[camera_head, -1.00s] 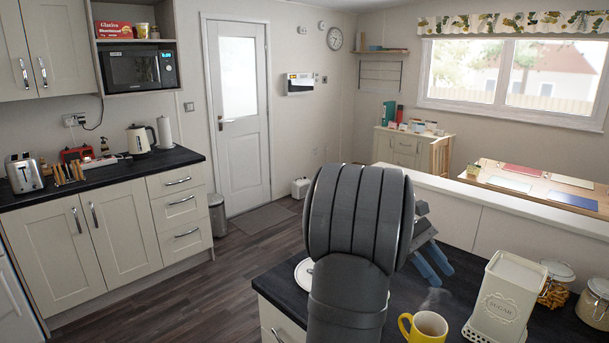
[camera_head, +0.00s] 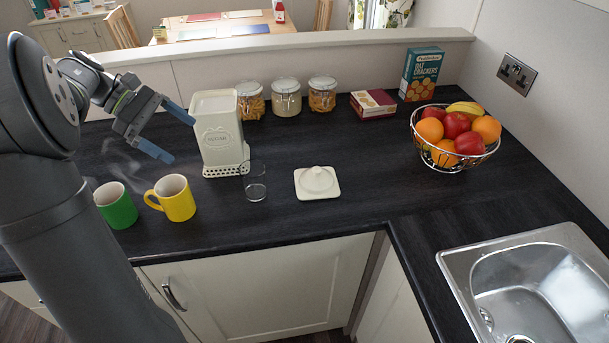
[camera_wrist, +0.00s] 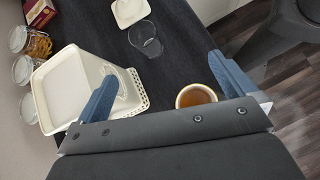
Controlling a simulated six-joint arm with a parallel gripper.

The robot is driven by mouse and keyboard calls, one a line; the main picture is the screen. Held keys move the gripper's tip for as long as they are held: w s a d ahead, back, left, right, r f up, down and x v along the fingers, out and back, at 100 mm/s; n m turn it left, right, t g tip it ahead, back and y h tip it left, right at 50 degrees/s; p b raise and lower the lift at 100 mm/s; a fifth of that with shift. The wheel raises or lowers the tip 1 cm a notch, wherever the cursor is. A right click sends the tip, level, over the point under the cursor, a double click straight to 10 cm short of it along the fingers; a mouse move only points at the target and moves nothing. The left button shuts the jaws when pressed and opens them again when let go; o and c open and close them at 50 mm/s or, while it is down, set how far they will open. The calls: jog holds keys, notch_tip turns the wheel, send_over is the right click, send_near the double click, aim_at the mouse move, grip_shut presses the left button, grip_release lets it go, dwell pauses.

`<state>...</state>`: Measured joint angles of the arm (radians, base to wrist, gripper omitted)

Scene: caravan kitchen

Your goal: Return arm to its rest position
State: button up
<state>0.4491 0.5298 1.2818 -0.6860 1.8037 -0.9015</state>
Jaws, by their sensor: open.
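My gripper (camera_head: 175,133) is open and empty, held above the counter to the left of the white sugar canister (camera_head: 219,130). Its blue fingertips point right, towards the canister, in the head view. In the wrist view my two blue fingers (camera_wrist: 165,88) are spread wide, with nothing between them. The canister (camera_wrist: 75,85) shows there partly behind the left finger, and a mug with brown liquid (camera_wrist: 196,97) sits near the right finger. My arm covers the left part of the head view.
A green mug (camera_head: 116,206) and a yellow mug (camera_head: 174,199) stand below my gripper, steam nearby. A clear glass (camera_head: 255,182), white lid (camera_head: 317,183), glass jars (camera_head: 285,97), boxes (camera_head: 373,104) and a fruit bowl (camera_head: 457,155) occupy the counter (camera_head: 340,225). A sink (camera_head: 535,285) is right.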

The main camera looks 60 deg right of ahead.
jog(key=s+d+f+m+t+y, duration=0.1)
jog(key=s+d+m+t+y, duration=0.55)
jog(key=s+d+m, duration=1.2)
jog(key=s+d+f+n, duration=0.1)
jog(key=f, duration=0.2)
jog(key=s+d+f+n+t+h, duration=0.1)
jog(key=d+f+n, duration=0.1)
jog(key=f, duration=0.1)
jog(key=s+d+f+n, duration=0.1)
jog(key=f, duration=0.3)
jog(key=shift+s+d+t+h, duration=0.15)
jog(key=shift+d+t+h, duration=0.1)
jog(key=shift+h, duration=0.1)
notch_tip(320, 180, up, 10)
